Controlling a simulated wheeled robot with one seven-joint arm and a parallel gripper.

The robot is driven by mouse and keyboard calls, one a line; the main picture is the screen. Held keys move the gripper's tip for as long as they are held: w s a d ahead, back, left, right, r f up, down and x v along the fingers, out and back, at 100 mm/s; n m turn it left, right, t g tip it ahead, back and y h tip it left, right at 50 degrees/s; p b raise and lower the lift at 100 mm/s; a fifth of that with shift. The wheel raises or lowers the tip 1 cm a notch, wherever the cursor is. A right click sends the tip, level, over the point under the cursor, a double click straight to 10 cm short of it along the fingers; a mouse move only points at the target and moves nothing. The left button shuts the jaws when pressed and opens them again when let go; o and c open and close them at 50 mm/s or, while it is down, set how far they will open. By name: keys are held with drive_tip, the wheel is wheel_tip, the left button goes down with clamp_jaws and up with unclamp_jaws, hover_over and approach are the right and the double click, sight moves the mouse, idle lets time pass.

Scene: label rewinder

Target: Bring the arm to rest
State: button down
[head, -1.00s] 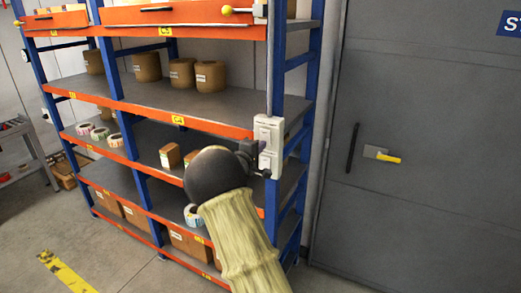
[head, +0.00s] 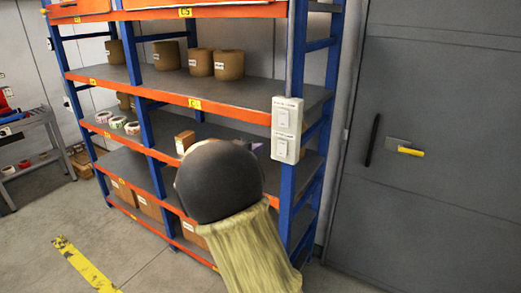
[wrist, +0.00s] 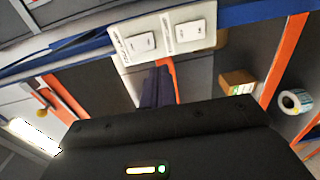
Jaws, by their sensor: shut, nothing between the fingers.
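My arm, in a tan sleeve with a dark round joint, reaches up in front of the shelf rack in the head view. A white double switch box (wrist: 165,34) lies beyond the fingertips in that view. The same switch box (head: 286,129) is fixed to the rack's blue front post, up and right of my arm's dark joint. I cannot tell the exact gap between fingers and box.
The blue and orange shelf rack (head: 220,104) fills the middle, with brown rolls (head: 229,65), label rolls (head: 117,122) and boxes. A grey door (head: 450,150) with a yellow handle is at the right. Open floor (head: 45,225) lies at the lower left, with a yellow stripe.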

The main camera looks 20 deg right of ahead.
idle(0.4)
drive_tip(key=s+d+f+m+g+y, duration=0.1)
drive_tip(key=s+f+m+g+y, duration=0.2)
drive_tip(key=s+f+g+y, duration=0.75)
drive_tip(key=s+a+f+m+t+y, duration=0.1)
drive_tip(key=s+a+f, duration=0.3)
drive_tip(key=s, duration=0.5)
drive_tip(key=s+a+f+m+t+y, duration=0.1)
drive_tip(key=s+a+f+m+y, duration=0.1)
drive_tip(key=s+a, duration=0.5)
drive_tip(key=s+f+m, duration=0.1)
drive_tip(key=s+f, duration=0.1)
drive_tip(key=s, duration=0.1)
drive_tip(key=shift+s+a+m, duration=0.2)
drive_tip(key=shift+m, duration=0.1)
drive_tip(key=shift+a, duration=0.1)
